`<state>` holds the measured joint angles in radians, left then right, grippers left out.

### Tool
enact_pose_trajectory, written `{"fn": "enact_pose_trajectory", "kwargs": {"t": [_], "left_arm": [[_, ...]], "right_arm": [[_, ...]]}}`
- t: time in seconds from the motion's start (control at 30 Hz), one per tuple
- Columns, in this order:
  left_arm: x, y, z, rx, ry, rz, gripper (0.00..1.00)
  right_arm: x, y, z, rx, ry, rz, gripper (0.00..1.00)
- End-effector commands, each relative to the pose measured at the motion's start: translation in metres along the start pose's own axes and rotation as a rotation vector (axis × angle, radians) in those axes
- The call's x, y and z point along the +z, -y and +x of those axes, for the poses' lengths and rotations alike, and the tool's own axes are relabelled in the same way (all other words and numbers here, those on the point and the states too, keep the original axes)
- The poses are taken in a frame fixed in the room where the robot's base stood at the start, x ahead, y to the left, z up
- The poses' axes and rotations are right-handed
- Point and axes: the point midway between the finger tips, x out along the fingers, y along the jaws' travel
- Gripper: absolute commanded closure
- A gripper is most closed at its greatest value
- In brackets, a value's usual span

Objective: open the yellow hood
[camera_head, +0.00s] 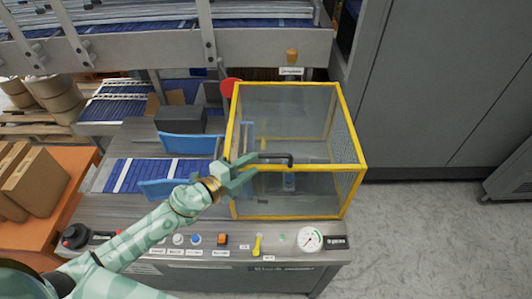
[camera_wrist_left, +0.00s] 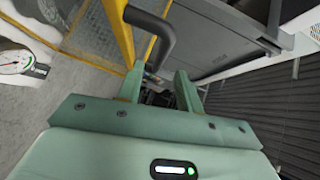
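The yellow hood (camera_head: 300,166) is a yellow-edged box with clear panels on the right of the machine; it appears down on the machine bed. A dark bar handle (camera_head: 272,155) runs along its near upper edge. In the left wrist view, the handle (camera_wrist_left: 158,38) curves just beyond the fingertips, with a yellow hood post (camera_wrist_left: 124,40) beside it. My left gripper (camera_head: 250,170) is at the left end of the handle. Its fingers (camera_wrist_left: 158,78) stand apart with nothing clearly held between them. My right gripper is out of view.
A control panel with a gauge (camera_head: 309,239) and a yellow lever (camera_head: 257,245) lies along the front. A red disc (camera_head: 229,87) stands by the hood's back left corner. Grey cabinets (camera_head: 440,80) stand at right, with open floor (camera_head: 420,240) before them.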

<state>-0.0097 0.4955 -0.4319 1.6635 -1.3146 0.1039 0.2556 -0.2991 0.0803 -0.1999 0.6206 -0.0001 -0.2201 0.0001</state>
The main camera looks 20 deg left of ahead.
Motion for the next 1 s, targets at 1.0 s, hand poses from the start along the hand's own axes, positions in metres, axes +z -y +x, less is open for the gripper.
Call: {"fn": "enact_pose_trajectory", "kwargs": {"t": [1.0], "left_arm": [[0.001,-0.001,0.066,0.001,0.001,-0.001,1.00]], "right_arm": [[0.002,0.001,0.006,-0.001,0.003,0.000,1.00]]}}
